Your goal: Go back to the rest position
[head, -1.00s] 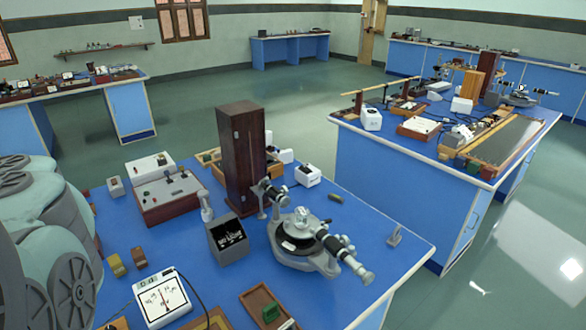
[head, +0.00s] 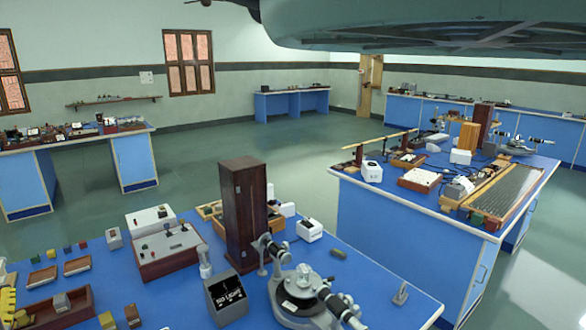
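A part of my own arm (head: 430,32) spans the upper right edge of the head view, close to the camera. My gripper cannot be made out in this view, so what it holds, if anything, is hidden. The near blue bench (head: 165,296) lies below, with a spectrometer (head: 303,290) at its front right. A tall dark wooden box (head: 243,215) stands behind it. No part of my arm is seen touching these things.
A control box (head: 166,250), a black open-topped box (head: 226,298) and a wooden tray (head: 55,312) sit on the near bench. A second blue bench (head: 400,213) stands to the right. Green floor (head: 270,160) is open between the benches.

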